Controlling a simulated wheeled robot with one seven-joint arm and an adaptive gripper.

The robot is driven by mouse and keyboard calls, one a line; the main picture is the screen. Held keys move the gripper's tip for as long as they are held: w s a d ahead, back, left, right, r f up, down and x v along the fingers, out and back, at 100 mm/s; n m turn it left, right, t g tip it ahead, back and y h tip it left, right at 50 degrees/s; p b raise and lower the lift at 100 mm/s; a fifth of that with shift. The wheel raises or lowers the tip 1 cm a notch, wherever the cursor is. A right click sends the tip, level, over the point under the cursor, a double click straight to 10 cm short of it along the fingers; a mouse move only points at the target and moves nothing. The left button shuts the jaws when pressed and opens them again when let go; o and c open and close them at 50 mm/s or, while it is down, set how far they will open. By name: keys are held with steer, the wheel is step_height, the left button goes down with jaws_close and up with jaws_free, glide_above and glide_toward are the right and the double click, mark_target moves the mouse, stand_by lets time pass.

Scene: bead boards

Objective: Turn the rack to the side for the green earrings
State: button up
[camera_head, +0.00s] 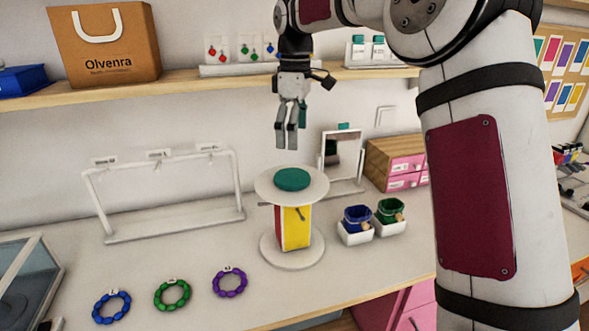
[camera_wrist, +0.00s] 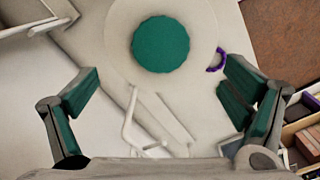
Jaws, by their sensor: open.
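The rack (camera_head: 294,228) stands upright on a round white base, with a red side and a yellow side showing. A round white plate (camera_head: 262,184) tops it, with a green knob (camera_head: 292,179) in the middle. The knob also shows in the wrist view (camera_wrist: 160,44), between and ahead of my fingers. My gripper (camera_head: 287,140) is open and empty, pointing down above the knob and apart from it. Small red and green earrings (camera_head: 254,56) hang on cards on the shelf. The rack's far sides are hidden.
Blue, green and purple bracelets (camera_head: 229,283) lie in front. A white bar stand (camera_head: 165,232) is at left. A mirror (camera_head: 341,158), white bins (camera_head: 356,236) and a pink-drawer box (camera_head: 404,166) stand right of the rack. The shelf (camera_head: 190,88) runs behind.

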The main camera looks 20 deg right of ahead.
mark_target(295, 177)
step_height(295, 177, down, 10)
steer(key=shift+f+p, duration=0.15)
steer(key=shift+p, duration=0.75)
steer(key=c, duration=1.7)
